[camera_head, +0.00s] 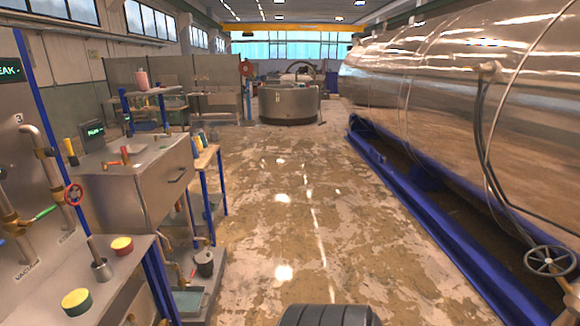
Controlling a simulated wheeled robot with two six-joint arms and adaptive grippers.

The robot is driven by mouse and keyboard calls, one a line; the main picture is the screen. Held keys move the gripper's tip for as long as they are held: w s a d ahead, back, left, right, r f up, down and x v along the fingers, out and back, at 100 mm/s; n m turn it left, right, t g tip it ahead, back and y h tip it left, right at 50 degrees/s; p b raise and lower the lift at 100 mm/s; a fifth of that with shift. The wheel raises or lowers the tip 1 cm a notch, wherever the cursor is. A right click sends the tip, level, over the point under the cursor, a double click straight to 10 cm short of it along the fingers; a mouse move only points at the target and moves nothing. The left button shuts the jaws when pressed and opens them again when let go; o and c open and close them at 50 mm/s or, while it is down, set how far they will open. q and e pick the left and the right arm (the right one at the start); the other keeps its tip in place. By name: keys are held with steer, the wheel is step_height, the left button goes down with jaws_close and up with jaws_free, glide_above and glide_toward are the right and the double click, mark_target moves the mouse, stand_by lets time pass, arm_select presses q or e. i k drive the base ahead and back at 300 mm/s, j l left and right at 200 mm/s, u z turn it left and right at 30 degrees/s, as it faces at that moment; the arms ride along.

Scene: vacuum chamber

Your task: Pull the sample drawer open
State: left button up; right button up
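A grey metal cabinet (130,185) stands at the left among the benches. The front appears flush with the cabinet, with no visible gap. Neither of my grippers is in view, so nothing shows touching the handle.
Blue-legged shelving stands beside the cabinet. A long steel tank (470,110) on a blue frame fills the right. The worn floor (290,220) between is clear.

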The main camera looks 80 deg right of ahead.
mark_target(161, 186)
steer(key=z, duration=1.55)
steer(key=u, duration=0.2)
steer(key=i+l+u, duration=0.2)
steer(key=i+u, duration=0.15)
steer(key=i+l+u, duration=0.55)
steer(key=u, duration=0.15)
steer(key=l, duration=0.1)
